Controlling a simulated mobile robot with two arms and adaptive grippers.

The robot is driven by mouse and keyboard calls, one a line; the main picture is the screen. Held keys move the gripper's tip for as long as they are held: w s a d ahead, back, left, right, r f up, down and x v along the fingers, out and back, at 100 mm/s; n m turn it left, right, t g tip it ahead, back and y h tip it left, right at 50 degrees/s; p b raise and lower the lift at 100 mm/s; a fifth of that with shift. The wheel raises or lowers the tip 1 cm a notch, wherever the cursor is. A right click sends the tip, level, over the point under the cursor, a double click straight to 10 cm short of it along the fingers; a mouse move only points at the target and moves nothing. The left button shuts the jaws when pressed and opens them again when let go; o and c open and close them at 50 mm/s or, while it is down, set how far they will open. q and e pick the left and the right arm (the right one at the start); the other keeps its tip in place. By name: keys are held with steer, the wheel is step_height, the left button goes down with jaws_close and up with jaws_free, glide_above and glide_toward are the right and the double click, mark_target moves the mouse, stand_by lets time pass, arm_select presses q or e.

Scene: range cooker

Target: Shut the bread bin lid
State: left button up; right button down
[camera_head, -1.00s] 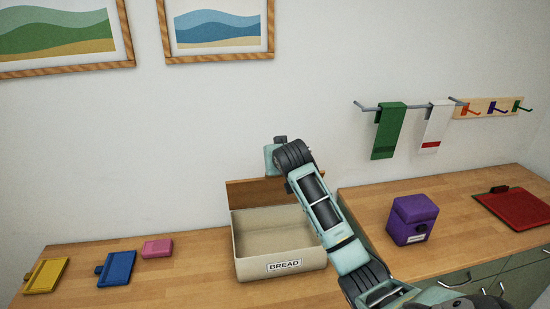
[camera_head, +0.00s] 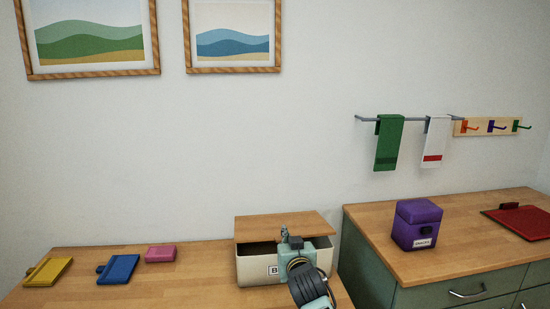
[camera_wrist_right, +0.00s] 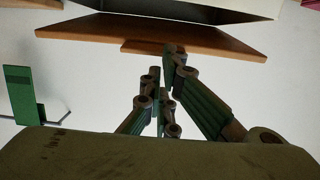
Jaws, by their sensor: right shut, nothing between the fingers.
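The cream bread bin (camera_head: 256,267) stands on the wooden counter, its label partly hidden behind my right arm. Its wooden lid (camera_head: 275,226) is lowered over the top but not closed; a dark gap shows under its front edge. My right gripper (camera_head: 285,234) is at the lid's front edge, with its fingers shut and empty. In the right wrist view the fingers (camera_wrist_right: 166,75) point toward the lid (camera_wrist_right: 170,38), close to its handle strip; whether they touch it I cannot tell. My left gripper is out of view.
Yellow (camera_head: 48,271), blue (camera_head: 119,269) and pink (camera_head: 161,253) items lie on the counter to the left. A purple box (camera_head: 416,224) and a red board (camera_head: 523,224) are on the higher right counter. Green (camera_head: 389,143) and white (camera_head: 433,143) towels hang on the wall rail.

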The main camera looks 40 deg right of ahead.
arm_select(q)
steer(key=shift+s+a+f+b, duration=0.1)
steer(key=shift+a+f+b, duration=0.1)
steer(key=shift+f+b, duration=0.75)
arm_select(e)
steer(key=shift+s+a+f, duration=0.1)
steer(key=shift+s+f, duration=0.05)
steer(key=shift+f, duration=1.25)
steer(key=shift+s+a+f, duration=0.1)
steer(key=shift+s+f, duration=0.05)
steer(key=shift+f, duration=1.2)
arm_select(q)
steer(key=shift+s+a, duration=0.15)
arm_select(e)
steer(key=shift+s+f, duration=0.1)
